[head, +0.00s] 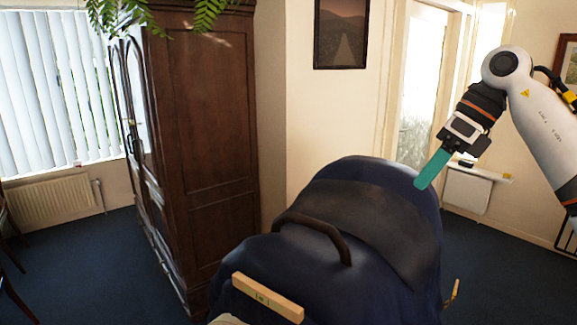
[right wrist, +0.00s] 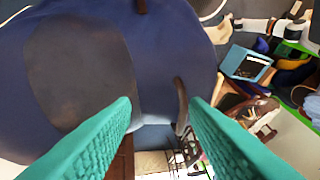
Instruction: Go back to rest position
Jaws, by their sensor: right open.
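A large rounded form in dark blue (head: 385,260) fills the lower middle of the head view, with a darker band (head: 350,212) across its top. A curved brown bar (head: 318,232) arches over its near side. My left gripper is not in view.
A tall dark wooden cabinet (head: 205,150) stands to the left of the blue form. Fern leaves (head: 205,12) hang at the top. Blue carpet (head: 95,265) is open at the left. In the wrist view, several cluttered items lie at the right, including a blue-framed box (right wrist: 247,64).

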